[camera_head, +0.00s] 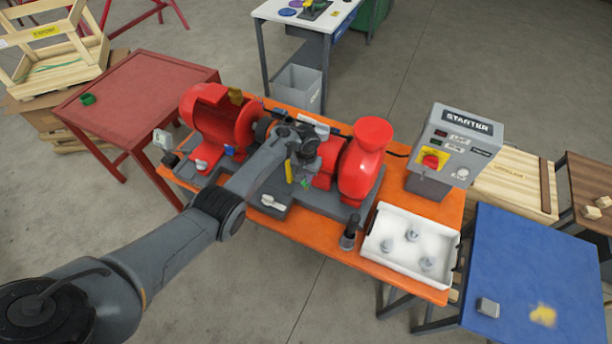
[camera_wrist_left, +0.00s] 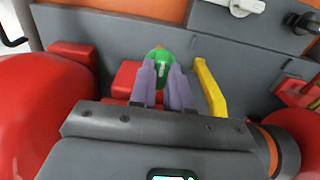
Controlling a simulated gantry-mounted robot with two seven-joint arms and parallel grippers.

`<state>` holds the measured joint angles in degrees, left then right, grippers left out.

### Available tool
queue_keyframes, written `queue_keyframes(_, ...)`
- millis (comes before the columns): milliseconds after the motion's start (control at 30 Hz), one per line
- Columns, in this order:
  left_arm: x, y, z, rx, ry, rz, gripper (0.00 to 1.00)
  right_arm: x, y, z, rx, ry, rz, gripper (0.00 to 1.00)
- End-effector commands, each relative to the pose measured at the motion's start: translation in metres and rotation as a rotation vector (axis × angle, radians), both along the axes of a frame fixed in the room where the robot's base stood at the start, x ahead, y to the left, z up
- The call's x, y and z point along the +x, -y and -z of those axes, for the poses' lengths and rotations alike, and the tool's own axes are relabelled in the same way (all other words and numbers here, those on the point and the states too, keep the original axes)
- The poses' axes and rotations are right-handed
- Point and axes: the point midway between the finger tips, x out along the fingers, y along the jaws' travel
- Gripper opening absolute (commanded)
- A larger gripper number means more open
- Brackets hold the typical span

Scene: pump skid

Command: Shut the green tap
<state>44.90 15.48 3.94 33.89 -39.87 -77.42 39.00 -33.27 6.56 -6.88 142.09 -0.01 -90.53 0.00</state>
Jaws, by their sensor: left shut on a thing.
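The green tap (camera_head: 305,183) sits low at the middle of the pump skid, in front of the red pump. In the left wrist view the green tap (camera_wrist_left: 160,55) shows between and just beyond the fingertips. My left gripper (camera_head: 299,176) reaches down over the skid from the left; its two fingers (camera_wrist_left: 162,80) are shut on the green tap. Much of the tap is hidden by the fingers, and I cannot tell how far it is turned. A yellow lever (camera_head: 288,172) stands right beside the gripper and also shows in the wrist view (camera_wrist_left: 211,88). My right gripper is not in view.
The red motor (camera_head: 218,118) and red pump (camera_head: 361,165) flank the gripper on the grey skid, on an orange table (camera_head: 450,215). A white tray (camera_head: 375,245) with several grey parts and the starter box (camera_head: 455,140) are at right. White levers (camera_head: 273,203) lie in front.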

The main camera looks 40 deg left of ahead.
Motion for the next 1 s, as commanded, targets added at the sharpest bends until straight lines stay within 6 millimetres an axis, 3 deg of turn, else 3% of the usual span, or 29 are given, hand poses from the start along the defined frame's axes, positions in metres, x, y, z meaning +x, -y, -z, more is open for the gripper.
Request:
queue_keyframes(467, 0.0000, -0.0006, -0.0010, 0.001, -0.001, 0.136, 0.00, -0.0001, 0.0019, -0.0046, -0.008, 0.000, -0.005, 0.43)
queue_keyframes(1000, 0.0000, -0.0005, 0.0004, 0.000, -0.001, 0.624, 0.00, -0.0001, 0.0017, -0.0087, -0.007, 0.000, -0.005, 0.43)
